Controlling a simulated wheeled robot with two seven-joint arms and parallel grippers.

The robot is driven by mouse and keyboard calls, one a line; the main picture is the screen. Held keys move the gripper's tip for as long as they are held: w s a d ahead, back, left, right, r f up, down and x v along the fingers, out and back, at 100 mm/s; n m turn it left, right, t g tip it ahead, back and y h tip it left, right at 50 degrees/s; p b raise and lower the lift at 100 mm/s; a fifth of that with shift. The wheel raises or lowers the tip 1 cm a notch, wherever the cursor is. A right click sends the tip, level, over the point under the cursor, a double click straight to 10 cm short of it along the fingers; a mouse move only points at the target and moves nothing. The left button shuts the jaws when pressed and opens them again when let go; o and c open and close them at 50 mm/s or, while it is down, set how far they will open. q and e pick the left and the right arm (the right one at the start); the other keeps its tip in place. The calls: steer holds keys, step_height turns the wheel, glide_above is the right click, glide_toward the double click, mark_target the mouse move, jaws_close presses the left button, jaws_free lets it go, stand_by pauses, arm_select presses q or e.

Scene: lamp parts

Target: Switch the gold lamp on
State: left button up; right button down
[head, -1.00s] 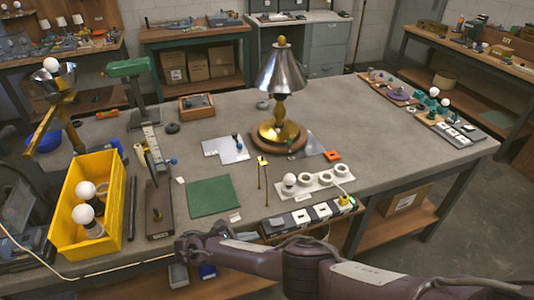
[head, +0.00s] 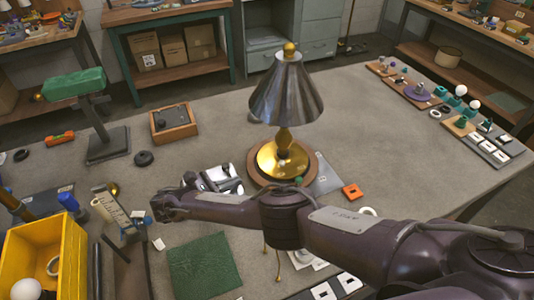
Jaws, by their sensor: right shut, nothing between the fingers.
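The gold lamp (head: 284,158) stands upright on a round wooden base, with a gold stem, a gold knob on top and a silver metal shade (head: 287,90). No glow shows from under the shade. A small green spot (head: 298,181) shows at the front of its base; I cannot tell if it is the switch. My right arm crosses in front of the lamp, and its wrist bends back toward the lamp. My right gripper (head: 238,184) is shut and empty, left of the lamp base and apart from it. My left gripper is not in view.
A yellow bin (head: 72,258) with a bulb stands at the left. An orange part (head: 352,191) lies right of the lamp. A wooden tray (head: 174,121) is behind left. The table right of the lamp is mostly clear.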

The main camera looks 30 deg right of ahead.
mark_target(271, 173)
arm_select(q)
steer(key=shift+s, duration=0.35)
arm_select(e)
steer(key=shift+w+r, duration=0.1)
